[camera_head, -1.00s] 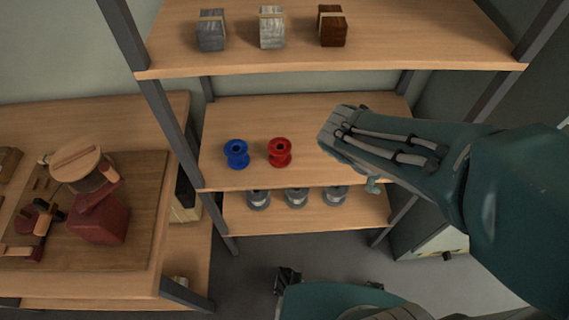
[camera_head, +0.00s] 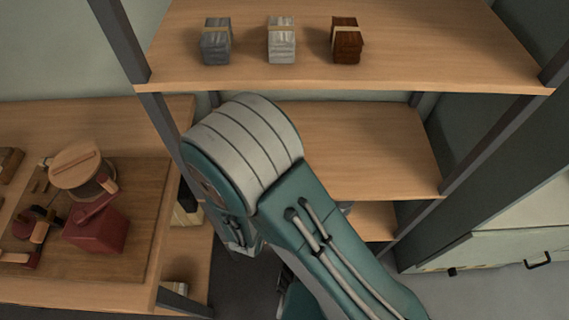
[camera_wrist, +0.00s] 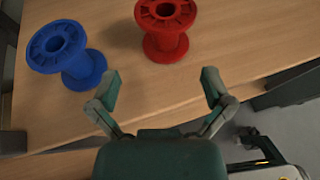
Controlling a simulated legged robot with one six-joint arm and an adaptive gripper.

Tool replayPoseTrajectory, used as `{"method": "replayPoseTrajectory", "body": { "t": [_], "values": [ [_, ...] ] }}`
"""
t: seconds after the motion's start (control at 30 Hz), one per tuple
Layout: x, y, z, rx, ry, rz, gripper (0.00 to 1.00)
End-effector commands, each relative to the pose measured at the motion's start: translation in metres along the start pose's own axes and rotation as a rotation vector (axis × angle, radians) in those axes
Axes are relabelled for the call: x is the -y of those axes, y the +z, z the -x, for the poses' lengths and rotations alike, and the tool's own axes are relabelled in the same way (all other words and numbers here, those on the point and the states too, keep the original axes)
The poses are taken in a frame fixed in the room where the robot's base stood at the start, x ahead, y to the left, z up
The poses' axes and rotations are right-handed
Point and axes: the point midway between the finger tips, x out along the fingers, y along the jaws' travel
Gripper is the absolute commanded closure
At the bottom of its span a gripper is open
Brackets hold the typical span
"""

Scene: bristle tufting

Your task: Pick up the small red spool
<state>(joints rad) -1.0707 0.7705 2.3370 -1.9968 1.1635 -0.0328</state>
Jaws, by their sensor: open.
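The red spool (camera_wrist: 166,46) stands upright on the wooden middle shelf (camera_head: 375,150) in the wrist view. A blue spool (camera_wrist: 66,54) stands to its left. My gripper (camera_wrist: 160,82) is open and empty, with its two fingers spread apart on the near side of the red spool. The red spool is ahead of the gap between the fingers and not between them. In the head view my arm hides both spools, and my gripper cannot be made out there.
The upper shelf (camera_head: 420,72) holds three banded bristle bundles (camera_head: 281,40). A workbench (camera_head: 145,200) with a red machine (camera_head: 97,225) stands at the left. Dark shelf posts (camera_head: 480,165) flank the shelf. The shelf's right part is clear.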

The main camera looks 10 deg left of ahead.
Motion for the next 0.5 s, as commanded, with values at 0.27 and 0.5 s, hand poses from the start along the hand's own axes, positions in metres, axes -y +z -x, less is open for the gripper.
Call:
{"method": "replayPoseTrajectory", "body": {
  "t": [0.27,0.5],
  "values": [
    [0.001,0.0,-0.044,0.0,-0.007,-0.003,0.0],
    [0.004,-0.004,-0.068,-0.001,-0.009,-0.002,0.0]
  ]
}}
